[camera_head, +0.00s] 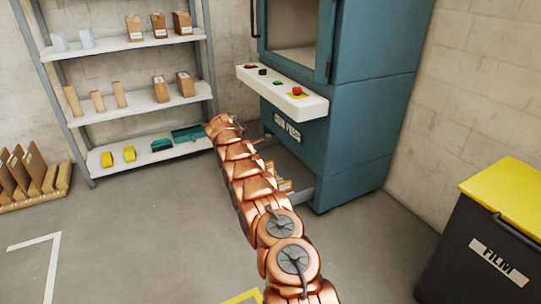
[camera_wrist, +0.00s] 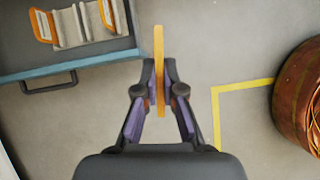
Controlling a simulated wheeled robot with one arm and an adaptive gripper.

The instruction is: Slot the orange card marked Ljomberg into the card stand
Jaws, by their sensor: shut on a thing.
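In the wrist view, my gripper (camera_wrist: 160,72) is shut on an orange card (camera_wrist: 158,42), seen nearly edge-on. The card sticks out past the fingertips, and its marking cannot be read. To the upper left, a pale grey slotted piece with orange end parts, which looks like the card stand (camera_wrist: 72,26), rests in an open drawer (camera_wrist: 20,62). The card is apart from it, to the right of the drawer, over the floor. In the head view, the stand (camera_head: 285,186) shows small and partly hidden behind my arm; my gripper is hidden there.
A shelf rack (camera_head: 130,150) with boxes is at left. A dark bin with a yellow lid (camera_head: 512,200) is at right. A round reddish-brown thing (camera_wrist: 305,95) is right in the wrist view.

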